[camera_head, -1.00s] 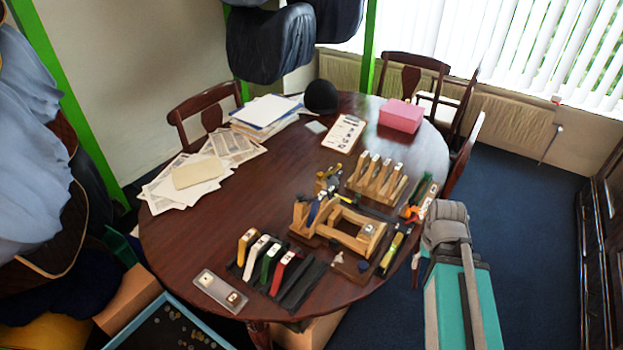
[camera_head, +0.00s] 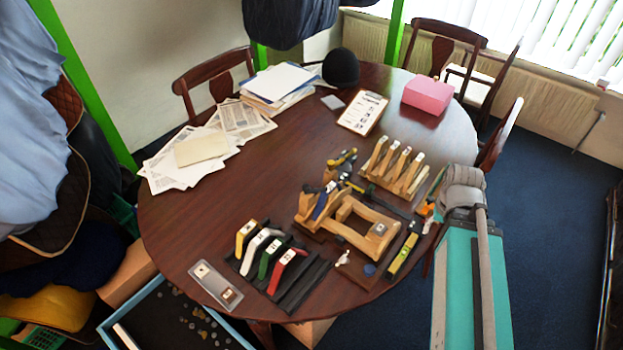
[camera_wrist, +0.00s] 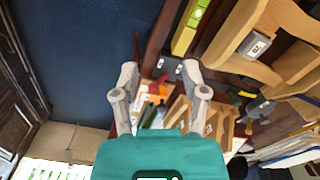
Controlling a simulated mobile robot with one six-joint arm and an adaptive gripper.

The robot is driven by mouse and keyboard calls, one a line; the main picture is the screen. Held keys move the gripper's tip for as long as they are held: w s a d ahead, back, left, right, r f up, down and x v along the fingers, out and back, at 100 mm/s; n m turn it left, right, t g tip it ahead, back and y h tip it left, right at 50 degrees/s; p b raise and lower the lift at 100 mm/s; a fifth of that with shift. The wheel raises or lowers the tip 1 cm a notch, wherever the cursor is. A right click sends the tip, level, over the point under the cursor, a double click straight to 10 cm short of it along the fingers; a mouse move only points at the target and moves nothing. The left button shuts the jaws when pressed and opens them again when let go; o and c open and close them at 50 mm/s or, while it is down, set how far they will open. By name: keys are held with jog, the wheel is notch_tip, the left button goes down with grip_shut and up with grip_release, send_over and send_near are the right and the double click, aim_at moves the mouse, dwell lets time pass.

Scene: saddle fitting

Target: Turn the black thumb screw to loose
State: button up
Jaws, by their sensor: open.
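I cannot make out a black thumb screw for certain in either view. A pale wooden frame (camera_head: 348,211) stands on a dark board on the table, with small fittings around it. Part of the wooden frame also shows at the upper right of the wrist view (camera_wrist: 233,33), with a small numbered tag (camera_wrist: 255,45). My gripper (camera_wrist: 160,72) is open, its two grey fingers spread wide. No object is held between them. Beyond the fingers lie small orange-red pieces (camera_wrist: 156,90) near the table edge. In the head view my arm's grey end is at the table's right edge.
A yellow level (camera_head: 403,254) lies right of the frame and shows close by in the wrist view (camera_wrist: 190,27). Wooden pieces (camera_head: 394,168) stand behind. Coloured tagged strips (camera_head: 268,252) lie left. A pink box (camera_head: 428,94) and papers (camera_head: 215,140) are farther back.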

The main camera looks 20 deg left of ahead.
jog(key=shift+a, duration=0.1)
jog(key=shift+o, duration=0.8)
jog(key=shift+w+a+r, duration=0.2)
jog(key=shift+w+a, duration=0.05)
jog(key=shift+a, duration=0.05)
notch_tip(320, 180, up, 13)
jog(key=p, duration=1.4)
send_over(306, 186)
jog(key=shift+r, duration=0.2)
jog(key=shift+f, duration=0.15)
notch_tip(306, 186, down, 14)
jog(key=b, duration=1.4)
jog(key=shift+r, duration=0.2)
